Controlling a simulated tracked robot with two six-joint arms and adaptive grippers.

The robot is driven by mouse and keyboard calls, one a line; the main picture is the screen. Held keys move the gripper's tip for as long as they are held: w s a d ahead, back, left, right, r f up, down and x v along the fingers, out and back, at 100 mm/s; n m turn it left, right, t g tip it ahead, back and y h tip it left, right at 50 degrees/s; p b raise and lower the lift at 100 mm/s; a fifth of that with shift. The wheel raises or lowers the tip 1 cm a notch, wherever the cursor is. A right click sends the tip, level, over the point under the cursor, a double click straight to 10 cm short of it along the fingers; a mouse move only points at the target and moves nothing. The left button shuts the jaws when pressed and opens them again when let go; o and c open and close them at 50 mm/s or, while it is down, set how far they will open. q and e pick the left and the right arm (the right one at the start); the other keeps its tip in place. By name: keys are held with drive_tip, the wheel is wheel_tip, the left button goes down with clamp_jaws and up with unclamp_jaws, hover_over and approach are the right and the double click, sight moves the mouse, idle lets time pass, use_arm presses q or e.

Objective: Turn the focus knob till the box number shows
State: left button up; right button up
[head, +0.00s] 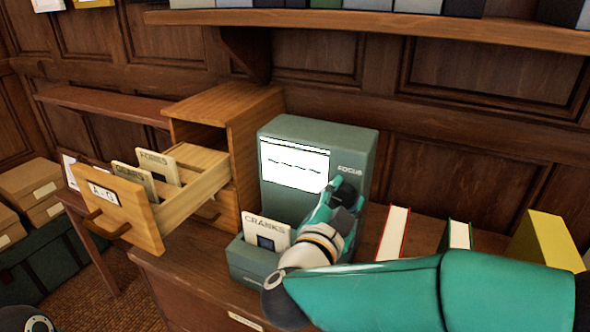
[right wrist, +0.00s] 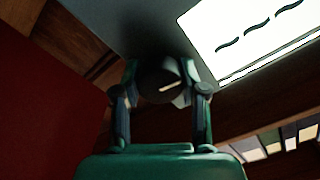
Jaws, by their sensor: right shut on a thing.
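The green-grey reader (head: 312,130) stands on the wooden cabinet, marked FOCUS at the upper right of its front. Its lit screen (head: 293,165) shows a row of wavy dark strokes, with no readable number; part of it also shows in the right wrist view (right wrist: 245,45). A card marked CRANKS (head: 266,236) stands in the tray (head: 252,261) at the reader's base. My right gripper (head: 346,192) is at the reader's front, right of the screen. In the right wrist view its fingers are shut on the dark round focus knob (right wrist: 160,82), which has a pale pointer line.
An open wooden drawer (head: 193,205) labelled A-G sticks out at the left, holding cards marked FORGES (head: 157,165) and GEARS (head: 132,182). Books, including a yellow one (head: 545,240), stand at the right behind my right arm. A shelf (head: 400,25) runs above.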

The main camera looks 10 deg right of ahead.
drive_tip(key=shift+f+n+p, duration=0.1)
drive_tip(key=shift+n+p, duration=0.7)
drive_tip(key=shift+p, duration=0.15)
drive_tip(key=shift+f, duration=0.2)
drive_tip(key=o, duration=1.1)
drive_tip(key=shift+o, duration=0.2)
drive_tip(key=shift+r, duration=0.1)
drive_tip(key=shift+r, duration=0.15)
